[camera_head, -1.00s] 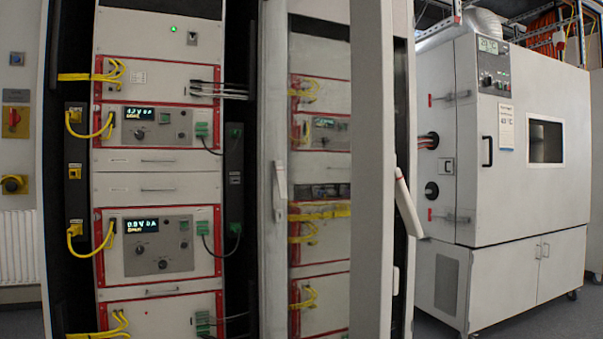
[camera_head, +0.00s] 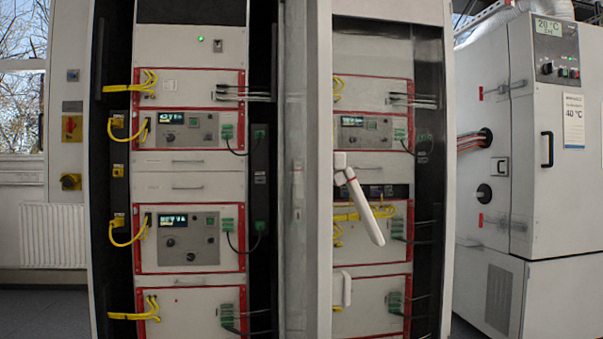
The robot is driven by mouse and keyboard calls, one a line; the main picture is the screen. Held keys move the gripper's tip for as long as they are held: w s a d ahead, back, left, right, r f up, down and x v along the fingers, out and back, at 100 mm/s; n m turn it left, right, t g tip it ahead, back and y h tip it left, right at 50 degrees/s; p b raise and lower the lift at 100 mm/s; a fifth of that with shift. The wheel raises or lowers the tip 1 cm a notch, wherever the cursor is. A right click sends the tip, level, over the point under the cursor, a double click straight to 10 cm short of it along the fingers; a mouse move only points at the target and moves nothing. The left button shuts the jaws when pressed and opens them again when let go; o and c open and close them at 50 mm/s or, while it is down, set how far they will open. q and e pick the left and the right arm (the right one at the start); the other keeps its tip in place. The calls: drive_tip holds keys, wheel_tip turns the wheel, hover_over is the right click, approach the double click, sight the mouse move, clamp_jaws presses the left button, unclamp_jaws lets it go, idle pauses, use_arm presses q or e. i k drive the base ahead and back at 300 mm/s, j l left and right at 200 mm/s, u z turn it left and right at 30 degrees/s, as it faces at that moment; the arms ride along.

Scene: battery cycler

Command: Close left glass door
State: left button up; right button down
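The left bay of the battery cycler cabinet stands uncovered, with its stacked instrument modules (camera_head: 188,185) in plain view. A narrow pale panel (camera_head: 296,120) beside the bay's right side looks like the left glass door, open and seen almost edge-on. A faint handle shows partway down it. The right bay's framed glass (camera_head: 370,240) is to its right, with a white lever handle (camera_head: 362,205) tilted down and out. Neither of my grippers is in view.
A grey climate chamber (camera_head: 535,150) stands close to the cabinet's right. A wall with a radiator (camera_head: 55,235), a window (camera_head: 20,105) and yellow-red switches (camera_head: 71,128) is at the left. Yellow cables (camera_head: 130,230) loop out beside the left bay's modules.

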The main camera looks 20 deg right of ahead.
sight(326, 289)
drive_tip(key=i+l+u, duration=0.1)
drive_tip(key=l, duration=0.35)
drive_tip(key=i+l, duration=0.15)
drive_tip(key=l, duration=0.3)
drive_tip(key=i+l+u, duration=0.15)
drive_tip(key=l, duration=0.75)
drive_tip(key=i+u, duration=0.05)
drive_tip(key=i, duration=0.05)
